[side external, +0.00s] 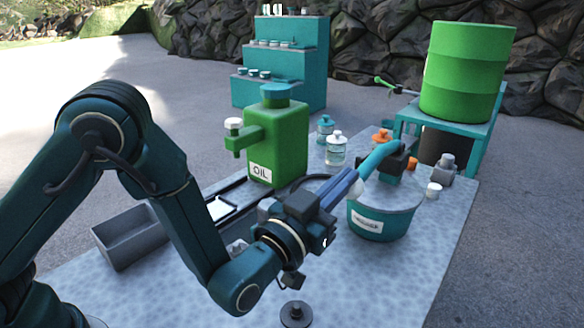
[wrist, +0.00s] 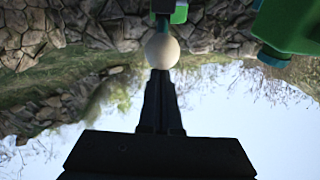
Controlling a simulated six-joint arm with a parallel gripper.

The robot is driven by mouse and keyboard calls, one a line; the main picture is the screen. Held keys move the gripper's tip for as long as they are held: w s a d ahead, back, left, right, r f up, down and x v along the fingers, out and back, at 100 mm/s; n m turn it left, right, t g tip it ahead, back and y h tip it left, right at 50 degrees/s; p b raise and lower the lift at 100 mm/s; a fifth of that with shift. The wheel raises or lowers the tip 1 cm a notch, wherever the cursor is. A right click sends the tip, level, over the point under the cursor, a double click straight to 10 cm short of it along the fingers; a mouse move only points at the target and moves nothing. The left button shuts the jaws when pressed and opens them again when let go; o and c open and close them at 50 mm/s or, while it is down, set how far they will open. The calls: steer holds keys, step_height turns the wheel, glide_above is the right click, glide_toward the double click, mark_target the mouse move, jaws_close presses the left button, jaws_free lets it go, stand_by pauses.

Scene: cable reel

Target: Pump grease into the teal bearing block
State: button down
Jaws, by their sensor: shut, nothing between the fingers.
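A teal tub (side external: 378,222) with a grey lid and a white label stands on the right half of the table. A dark pump head (side external: 397,162) sits on it. A thick teal lever (side external: 377,160) slopes down left from the head to a pale ball knob (side external: 357,188). My gripper (side external: 354,178) is shut, with its fingertips at the knob. In the wrist view, the shut fingers (wrist: 159,76) end right at the pale knob (wrist: 162,50); whether they touch it I cannot tell. I cannot pick out a teal bearing block with certainty.
A green oil can (side external: 285,140) stands behind my gripper, with bottles (side external: 336,150) beside it. A grey fitting (side external: 444,168) and white cap (side external: 433,190) lie right of the tub. A grey bin (side external: 135,237) is at left. A green drum (side external: 466,70) stands behind.

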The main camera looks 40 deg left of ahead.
steer(key=shift+f, duration=2.5)
steer(key=shift+r, duration=0.1)
steer(key=s+f, duration=0.3)
steer(key=s, duration=0.5)
steer(key=shift+s+f, duration=0.4)
steer(key=shift+w+a, duration=0.1)
